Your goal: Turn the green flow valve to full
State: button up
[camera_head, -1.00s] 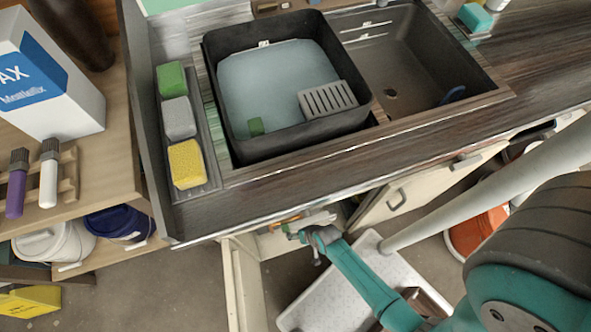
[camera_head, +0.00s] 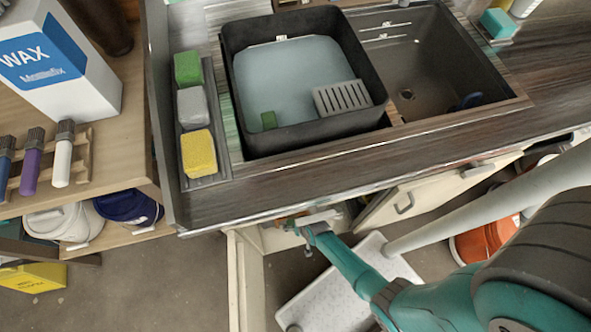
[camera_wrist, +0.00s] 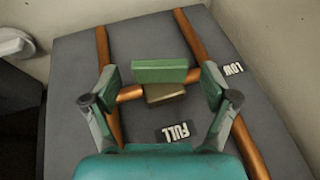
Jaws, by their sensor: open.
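The green flow valve handle (camera_wrist: 160,72) shows in the wrist view as a flat bar lying crosswise in the picture. It is in front of a brass block (camera_wrist: 166,94) on a copper pipe. A FULL label (camera_wrist: 175,132) lies below it and a LOW label (camera_wrist: 233,69) to its right; both read upside down. My gripper (camera_wrist: 159,86) is open, with one finger to the left and one to the right of the handle, gaps on both sides. In the head view my gripper (camera_head: 309,232) reaches into the cabinet under the counter; the valve is mostly hidden there.
Copper pipes (camera_wrist: 188,38) run over the grey panel (camera_wrist: 72,75) on both sides of the valve. The counter edge (camera_head: 300,200) overhangs the gripper. An open cabinet door (camera_head: 249,280) stands left of my arm, and a white tray (camera_head: 325,300) lies on the floor below.

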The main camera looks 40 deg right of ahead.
jog(key=shift+w+f, duration=0.1)
jog(key=shift+f, duration=0.15)
jog(key=c, duration=1.2)
jog(key=shift+o, duration=0.2)
jog(key=shift+d+y, duration=0.1)
jog(key=shift+y, duration=0.5)
jog(key=shift+d+f+m+t+y, duration=0.15)
jog(key=shift+m+t+y, duration=0.25)
jog(key=shift+t+y, duration=0.55)
jog(key=shift+d+y, duration=0.1)
jog(key=shift+y, duration=0.35)
jog(key=shift+t+y, duration=0.35)
jog(key=shift+y, duration=0.15)
